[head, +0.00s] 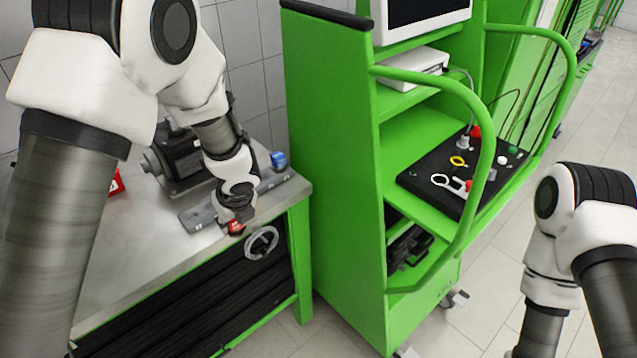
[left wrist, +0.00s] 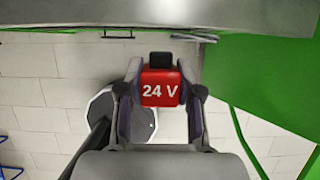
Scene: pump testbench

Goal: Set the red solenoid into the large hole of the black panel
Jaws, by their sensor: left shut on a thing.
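My left gripper (head: 235,222) is shut on the red solenoid (head: 237,228), near the front right edge of the metal table. In the left wrist view the solenoid (left wrist: 160,89) shows as a red block marked "24 V" with a black top part, between the two fingers (left wrist: 160,100). The black panel (head: 425,178) lies tilted on a shelf of the green cabinet, to the right of and apart from my left gripper. It carries a white ring, a yellow ring and several small coloured parts. I cannot tell which one is the large hole. My right gripper is out of view.
A dark pump motor (head: 180,160) and a blue part (head: 278,160) sit on the metal table (head: 150,245). A red item (head: 116,184) lies farther left. The green cabinet's side wall (head: 330,150) and curved green rail (head: 488,150) stand between the table and the panel.

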